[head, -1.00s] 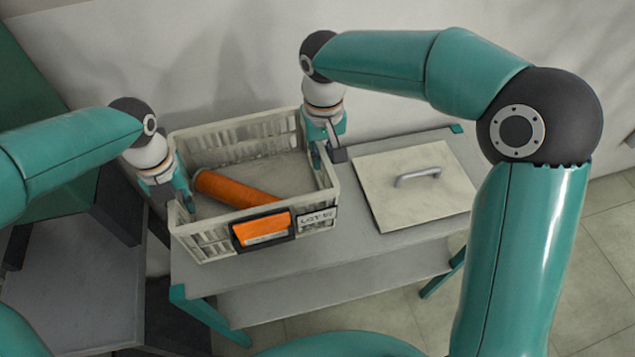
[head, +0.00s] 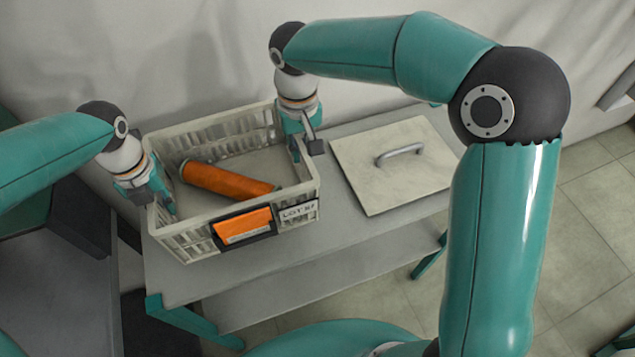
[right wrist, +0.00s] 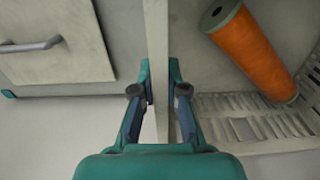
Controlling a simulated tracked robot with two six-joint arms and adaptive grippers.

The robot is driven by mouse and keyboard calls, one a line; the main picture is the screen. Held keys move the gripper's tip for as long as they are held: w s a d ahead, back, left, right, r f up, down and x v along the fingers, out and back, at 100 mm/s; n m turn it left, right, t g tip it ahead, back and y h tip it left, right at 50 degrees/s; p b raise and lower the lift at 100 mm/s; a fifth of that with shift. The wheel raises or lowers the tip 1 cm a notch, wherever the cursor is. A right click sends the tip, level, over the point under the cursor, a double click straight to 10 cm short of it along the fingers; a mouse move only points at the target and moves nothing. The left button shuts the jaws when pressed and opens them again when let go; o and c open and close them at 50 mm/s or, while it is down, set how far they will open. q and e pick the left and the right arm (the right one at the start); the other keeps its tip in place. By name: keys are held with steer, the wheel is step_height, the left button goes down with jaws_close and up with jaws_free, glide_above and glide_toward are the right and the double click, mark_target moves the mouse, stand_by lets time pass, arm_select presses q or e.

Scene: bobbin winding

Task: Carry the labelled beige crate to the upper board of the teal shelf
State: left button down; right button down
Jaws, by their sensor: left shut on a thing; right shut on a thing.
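The beige crate (head: 188,240) has slatted walls, an orange card (head: 243,225) in a dark holder and a "LOT" label (head: 298,211) on its front. It appears level over the left part of the teal-legged shelf's upper board (head: 265,262); I cannot tell whether its base touches. An orange roll (head: 228,182) lies inside. My left gripper (head: 168,200) is shut on the crate's left wall. My right gripper (head: 303,148) is shut on the right wall; the right wrist view shows its fingers (right wrist: 168,100) on both sides of the wall's rim (right wrist: 156,50).
A pale square lid (head: 393,180) with a grey handle lies on the board just right of the crate. A lower board (head: 320,285) runs beneath. A wall stands close behind. A grey surface (head: 55,265) is at the left; tiled floor shows at the right.

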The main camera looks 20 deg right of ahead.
mark_target(171, 217)
arm_select(q)
steer(key=shift+f, duration=0.1)
arm_select(e)
steer(key=shift+f, duration=0.15)
